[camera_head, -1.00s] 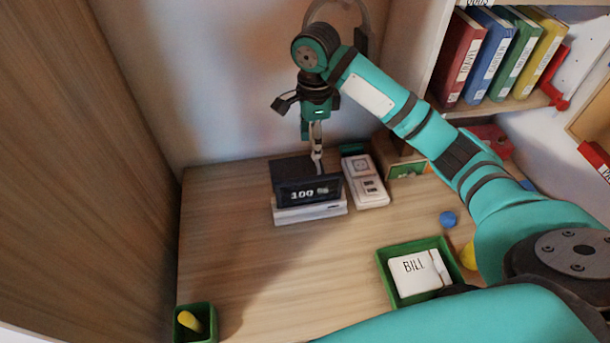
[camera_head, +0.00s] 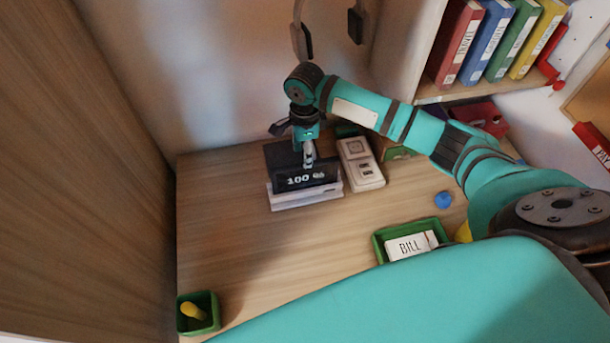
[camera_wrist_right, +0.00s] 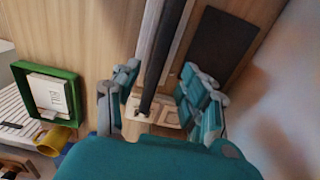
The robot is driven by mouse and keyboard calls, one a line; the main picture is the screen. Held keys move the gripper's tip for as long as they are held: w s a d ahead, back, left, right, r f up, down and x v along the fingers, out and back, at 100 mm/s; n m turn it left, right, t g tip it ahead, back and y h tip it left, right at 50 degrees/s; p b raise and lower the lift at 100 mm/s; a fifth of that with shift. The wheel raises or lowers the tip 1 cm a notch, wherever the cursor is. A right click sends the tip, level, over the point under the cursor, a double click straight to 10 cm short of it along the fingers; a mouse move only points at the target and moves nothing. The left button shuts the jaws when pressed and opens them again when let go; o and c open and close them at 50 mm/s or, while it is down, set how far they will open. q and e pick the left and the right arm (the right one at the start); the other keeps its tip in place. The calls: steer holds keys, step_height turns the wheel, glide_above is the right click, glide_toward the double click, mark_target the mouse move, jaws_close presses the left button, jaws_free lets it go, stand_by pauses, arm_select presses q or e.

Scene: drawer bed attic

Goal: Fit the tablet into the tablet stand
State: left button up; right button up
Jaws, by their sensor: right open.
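The dark tablet (camera_head: 306,181), its screen reading "100 %", stands in the white-based tablet stand (camera_head: 306,200) at the back of the desk. It leans back slightly; whether it is fully down in the slot I cannot tell. My right gripper (camera_head: 309,160) is at the tablet's top edge, pointing down. In the right wrist view, its open fingers (camera_wrist_right: 163,108) lie on either side of the tablet's thin dark edge (camera_wrist_right: 168,50), and a dark panel (camera_wrist_right: 222,45) shows beyond. My left gripper is not in view.
A white socket-like box (camera_head: 361,165) stands close right of the stand. A green tray (camera_head: 378,246) with a card marked "BILL" and a blue round object (camera_head: 444,200) lie further right. A green cup (camera_head: 198,325) sits front left. The desk's left-middle is clear.

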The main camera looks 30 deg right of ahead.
mark_target(305, 178)
steer(key=shift+s+f, duration=0.1)
steer(key=shift+f, duration=0.25)
step_height(305, 178, down, 4)
steer(key=shift+r+p, duration=0.15)
steer(key=shift+p, duration=0.45)
steer(key=shift+f, duration=0.35)
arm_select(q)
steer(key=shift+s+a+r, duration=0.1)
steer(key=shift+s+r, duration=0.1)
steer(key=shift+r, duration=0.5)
arm_select(e)
jaws_close()
